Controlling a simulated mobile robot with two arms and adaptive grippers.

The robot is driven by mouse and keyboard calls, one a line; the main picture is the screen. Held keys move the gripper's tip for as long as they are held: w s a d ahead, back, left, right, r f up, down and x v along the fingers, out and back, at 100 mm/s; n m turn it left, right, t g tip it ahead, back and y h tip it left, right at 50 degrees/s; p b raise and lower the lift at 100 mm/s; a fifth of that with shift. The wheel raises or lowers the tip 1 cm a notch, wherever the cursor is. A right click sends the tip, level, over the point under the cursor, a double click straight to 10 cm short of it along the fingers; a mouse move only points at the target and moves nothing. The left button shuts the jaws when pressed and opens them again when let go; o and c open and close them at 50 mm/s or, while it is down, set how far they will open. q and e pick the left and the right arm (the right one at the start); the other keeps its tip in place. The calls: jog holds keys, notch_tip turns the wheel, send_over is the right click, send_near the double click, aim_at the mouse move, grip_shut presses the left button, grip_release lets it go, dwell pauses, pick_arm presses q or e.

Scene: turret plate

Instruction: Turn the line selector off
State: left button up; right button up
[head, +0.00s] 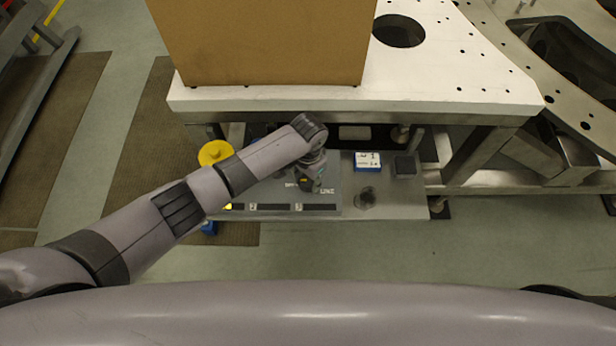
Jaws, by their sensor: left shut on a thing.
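The grey control panel (272,206) sits on a low shelf in front of the white plate, with a "LINE" label (327,191) at its right. My left arm reaches in from the left, and my left gripper (305,186) points down at the panel next to that label. It is shut on the line selector, which is mostly hidden beneath the gripper, so I cannot tell which way it points. A small part of an "OFF" label (291,184) shows just left of the fingers. My right gripper is not in view.
A large brown box (270,40) stands on the white plate (450,70) behind the panel. A yellow round thing (214,153) is left of the panel. A blue-and-white box (367,162) and a dark block (405,166) lie on the shelf to the right.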

aim_at(308, 180)
pick_arm(q)
jog(key=o, duration=1.2)
jog(key=shift+c, duration=0.2)
notch_tip(308, 180, up, 12)
dwell(0.4)
